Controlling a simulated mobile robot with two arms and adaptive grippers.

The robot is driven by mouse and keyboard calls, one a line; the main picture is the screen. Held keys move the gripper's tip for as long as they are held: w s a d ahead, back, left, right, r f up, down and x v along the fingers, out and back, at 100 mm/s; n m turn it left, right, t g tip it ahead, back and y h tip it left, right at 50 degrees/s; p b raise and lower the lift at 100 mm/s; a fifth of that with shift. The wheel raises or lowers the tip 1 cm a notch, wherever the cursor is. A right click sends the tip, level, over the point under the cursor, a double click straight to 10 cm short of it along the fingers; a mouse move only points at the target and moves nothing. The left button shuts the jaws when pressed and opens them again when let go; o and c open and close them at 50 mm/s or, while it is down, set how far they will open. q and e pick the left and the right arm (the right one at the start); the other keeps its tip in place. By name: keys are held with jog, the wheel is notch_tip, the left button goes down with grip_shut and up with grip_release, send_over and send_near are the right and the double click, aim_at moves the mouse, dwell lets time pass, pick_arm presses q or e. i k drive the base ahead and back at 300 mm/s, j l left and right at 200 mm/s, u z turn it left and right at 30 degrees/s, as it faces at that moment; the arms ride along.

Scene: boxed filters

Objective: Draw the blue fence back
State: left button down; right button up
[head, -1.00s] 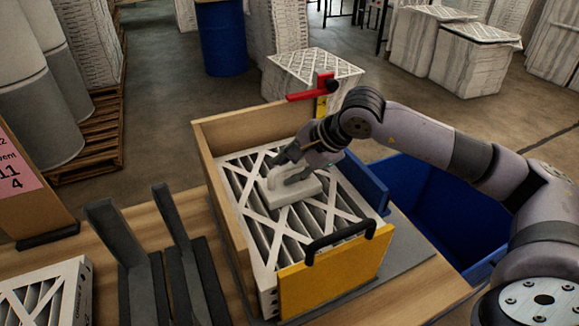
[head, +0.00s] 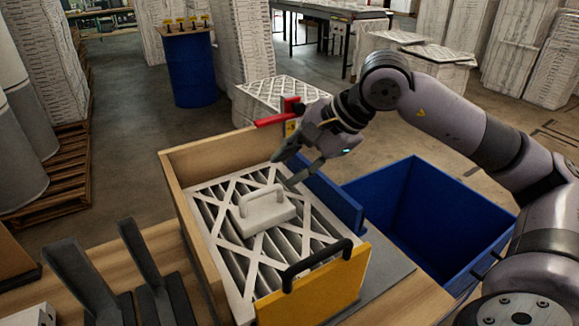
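The blue fence (head: 338,203) is a low blue wall along the right side of the wooden filter box (head: 180,205). My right gripper (head: 287,171) is above the back end of the fence and the box's back right corner. Its fingers are apart, with nothing between them; whether they touch the fence I cannot tell. A white block with a handle (head: 264,212) rests on the white-framed filter (head: 225,240) in the box. A yellow front panel (head: 325,290) with a black handle stands at the near end. My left gripper is not in view.
A red clamp lever (head: 283,115) stands at the box's back corner, close to my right gripper. An open blue bin (head: 430,215) is right of the box. Dark grey upright stands (head: 80,265) are on the table at left.

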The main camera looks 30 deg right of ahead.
aim_at(345, 207)
jog(key=z, duration=1.3)
jog(key=i+l, duration=0.15)
jog(key=l, duration=0.25)
jog(key=u, duration=0.05)
